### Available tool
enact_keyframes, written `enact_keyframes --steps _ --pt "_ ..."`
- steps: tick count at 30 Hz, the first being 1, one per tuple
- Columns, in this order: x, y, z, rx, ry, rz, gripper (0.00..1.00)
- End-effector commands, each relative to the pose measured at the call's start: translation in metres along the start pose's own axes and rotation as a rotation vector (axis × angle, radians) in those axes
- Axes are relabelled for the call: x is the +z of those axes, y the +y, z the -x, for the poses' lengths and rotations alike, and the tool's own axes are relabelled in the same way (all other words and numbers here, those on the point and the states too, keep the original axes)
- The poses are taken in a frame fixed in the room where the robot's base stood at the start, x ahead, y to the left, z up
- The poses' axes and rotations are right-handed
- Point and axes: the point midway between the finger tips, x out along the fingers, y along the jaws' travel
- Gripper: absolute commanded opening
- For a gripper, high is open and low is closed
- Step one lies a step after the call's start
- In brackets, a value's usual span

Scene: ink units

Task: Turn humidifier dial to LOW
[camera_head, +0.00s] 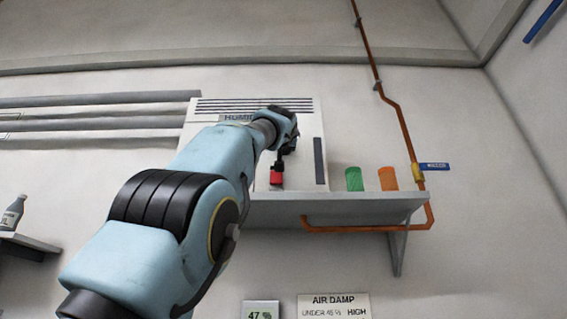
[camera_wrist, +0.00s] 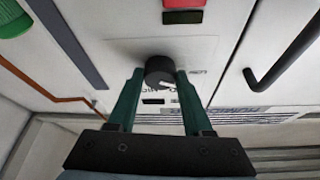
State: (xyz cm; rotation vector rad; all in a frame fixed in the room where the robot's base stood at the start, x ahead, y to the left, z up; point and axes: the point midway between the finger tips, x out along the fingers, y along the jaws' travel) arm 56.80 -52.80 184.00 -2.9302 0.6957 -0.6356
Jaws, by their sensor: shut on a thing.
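The humidifier (camera_head: 305,165) is a white box with a vented top on a wall shelf. My arm hides much of its front in the head view. Its dial (camera_wrist: 159,71) is a round black knob with a white pointer mark, seen in the wrist view. My gripper (camera_wrist: 161,76) has its two green fingers on either side of the dial, shut on it. The pointer faces the lower right of the wrist view. Small markings (camera_wrist: 196,72) lie around the dial, too small to read. In the head view my gripper (camera_head: 282,160) is small and dark before the humidifier.
A dark handle (camera_wrist: 285,62) stands out right of the dial in the wrist view. Green (camera_head: 353,179) and orange (camera_head: 388,178) cylinders stand on the shelf (camera_head: 340,197). A copper pipe (camera_head: 403,130) runs at right. Below, a display (camera_head: 260,311) reads 47 % beside an AIR DAMP sign (camera_head: 333,304).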

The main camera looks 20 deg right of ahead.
Motion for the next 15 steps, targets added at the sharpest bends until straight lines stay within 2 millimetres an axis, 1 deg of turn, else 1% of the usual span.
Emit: enact_keyframes --steps 6,15 --pt "-0.0004 0.0017 -0.0004 -0.04 0.002 0.098 0.0" --pt "-0.001 0.0015 -0.0004 -0.063 0.001 0.155 0.0"
